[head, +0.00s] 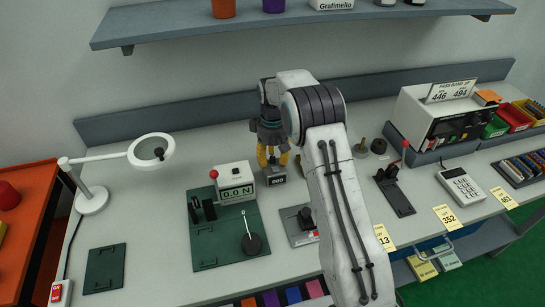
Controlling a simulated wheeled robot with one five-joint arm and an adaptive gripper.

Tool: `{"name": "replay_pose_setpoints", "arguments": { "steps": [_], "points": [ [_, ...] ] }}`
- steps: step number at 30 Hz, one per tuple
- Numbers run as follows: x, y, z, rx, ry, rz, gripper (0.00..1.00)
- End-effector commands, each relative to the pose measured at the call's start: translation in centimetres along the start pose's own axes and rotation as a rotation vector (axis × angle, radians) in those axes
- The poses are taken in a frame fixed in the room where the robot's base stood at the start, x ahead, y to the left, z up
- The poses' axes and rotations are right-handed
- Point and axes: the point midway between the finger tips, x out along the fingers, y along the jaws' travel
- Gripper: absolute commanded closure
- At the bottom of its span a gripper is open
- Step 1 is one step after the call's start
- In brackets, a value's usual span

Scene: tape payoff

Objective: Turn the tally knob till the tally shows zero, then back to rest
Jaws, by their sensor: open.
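The tally (278,181) is a small dark box on the grey bench, left of my arm in the head view. Its white-on-black digits are tiny and look like 000. My gripper (273,161) points down just above and behind the tally, with its yellow fingers apart. The tally knob cannot be made out; the fingers and the tally's body may hide it. I cannot tell whether the fingers touch anything.
A gauge reading 0.0 N (236,186) stands close left of the tally, on a green plate (227,240) with a dial. A small lever fixture (303,219) sits in front, partly behind my arm. A magnifier lamp (150,150) stands left. A shelf (170,27) hangs above.

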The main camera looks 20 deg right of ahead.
Motion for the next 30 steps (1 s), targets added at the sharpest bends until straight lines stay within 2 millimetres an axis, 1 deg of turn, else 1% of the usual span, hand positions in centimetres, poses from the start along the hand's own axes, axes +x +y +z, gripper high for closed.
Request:
{"name": "replay_pose_setpoints", "arguments": {
  "steps": [1, 2, 16, 17, 25, 30],
  "points": [
    [0.0, 0.0, 0.01, 0.0, 0.0, 0.0, 0.54],
    [0.0, 0.0, 0.01, 0.0, 0.0, 0.0, 0.57],
    [-0.03, -0.01, 0.01, 0.0, 0.0, 0.0, 0.99],
    [-0.03, -0.01, 0.01, 0.0, 0.0, 0.0, 1.0],
    [0.02, -0.01, 0.03, -0.008, -0.001, 0.0, 1.0],
    [0.13, -0.02, 0.04, -0.122, -0.002, -0.001, 1.0]
  ]
}}
